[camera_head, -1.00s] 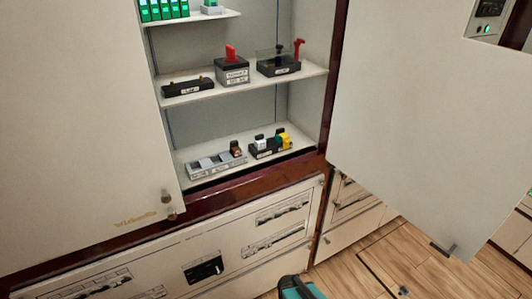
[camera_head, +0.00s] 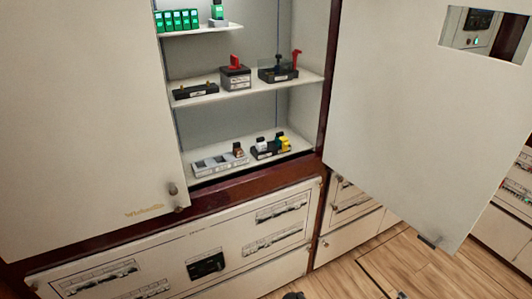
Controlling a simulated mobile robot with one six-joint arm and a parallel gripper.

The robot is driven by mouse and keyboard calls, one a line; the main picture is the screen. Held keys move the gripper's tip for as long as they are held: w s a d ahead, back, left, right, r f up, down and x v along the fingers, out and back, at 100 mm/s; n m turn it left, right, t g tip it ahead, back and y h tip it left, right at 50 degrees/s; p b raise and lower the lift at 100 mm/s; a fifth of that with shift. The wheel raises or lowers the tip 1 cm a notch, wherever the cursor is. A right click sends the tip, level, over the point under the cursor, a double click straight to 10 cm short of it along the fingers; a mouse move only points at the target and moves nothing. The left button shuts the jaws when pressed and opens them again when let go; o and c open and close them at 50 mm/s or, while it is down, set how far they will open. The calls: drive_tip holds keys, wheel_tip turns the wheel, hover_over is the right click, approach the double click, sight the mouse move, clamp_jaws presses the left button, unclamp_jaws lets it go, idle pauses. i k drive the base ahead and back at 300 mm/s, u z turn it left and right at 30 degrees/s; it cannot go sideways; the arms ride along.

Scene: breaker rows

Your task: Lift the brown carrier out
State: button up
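The brown carrier (camera_head: 239,150) is a small brown piece on the lowest shelf of the open cabinet. It stands upright at the right end of a grey slotted rack (camera_head: 213,164). A black rack (camera_head: 264,155) sits just right of it, with a white piece (camera_head: 261,143) and a yellow piece (camera_head: 284,143). My gripper is not visible. Only a small dark part, probably of my arm, shows at the bottom edge, far below the shelf and apart from the carrier.
The middle shelf (camera_head: 210,97) above holds black and grey boxes with red levers. The top shelf (camera_head: 205,30) has several green modules. Cabinet doors flank the opening at left (camera_head: 85,110) and right (camera_head: 400,110). A drawer front (camera_head: 150,250) lies below; wooden floor (camera_head: 350,275) shows bottom right.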

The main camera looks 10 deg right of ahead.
sight(238, 152)
drive_tip(key=u, duration=0.15)
drive_tip(key=i, duration=0.95)
drive_tip(key=z, duration=0.3)
drive_tip(key=k, duration=0.55)
drive_tip(key=u, duration=1.15)
